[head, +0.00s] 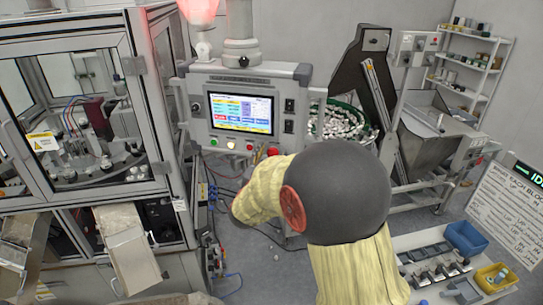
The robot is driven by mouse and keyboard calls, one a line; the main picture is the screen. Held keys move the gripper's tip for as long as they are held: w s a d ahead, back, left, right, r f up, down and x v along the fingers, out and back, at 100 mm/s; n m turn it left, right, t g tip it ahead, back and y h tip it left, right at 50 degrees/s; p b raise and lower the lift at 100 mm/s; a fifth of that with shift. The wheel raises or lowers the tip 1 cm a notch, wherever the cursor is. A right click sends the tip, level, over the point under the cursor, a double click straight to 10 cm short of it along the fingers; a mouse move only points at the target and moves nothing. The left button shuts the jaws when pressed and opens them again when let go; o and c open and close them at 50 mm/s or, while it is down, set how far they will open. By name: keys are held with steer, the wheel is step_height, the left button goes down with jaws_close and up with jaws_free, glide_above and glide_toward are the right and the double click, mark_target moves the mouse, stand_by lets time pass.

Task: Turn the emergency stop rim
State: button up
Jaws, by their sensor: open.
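The control panel (202,99) stands in the middle, with a lit screen (242,114). A row of small round buttons (231,145) runs below the screen. A red knob (273,151) at the right end of this row looks like the emergency stop; its rim is too small to make out. My arm, in a yellow sleeve with a dark round joint cover, comes up from the bottom and bends left, below and in front of the panel. My gripper is hidden from this view, so its place relative to the knob cannot be seen.
A glazed machine cabinet (158,120) stands at the left, with metal chutes (130,250) jutting out. A bowl of caps (340,122) and a metal hopper (430,135) are behind at the right. A bench (425,242) with blue (466,238) and yellow bins (497,278) is lower right. Cables hang below the panel.

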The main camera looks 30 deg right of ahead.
steer(key=shift+c, duration=0.9)
steer(key=c, duration=1)
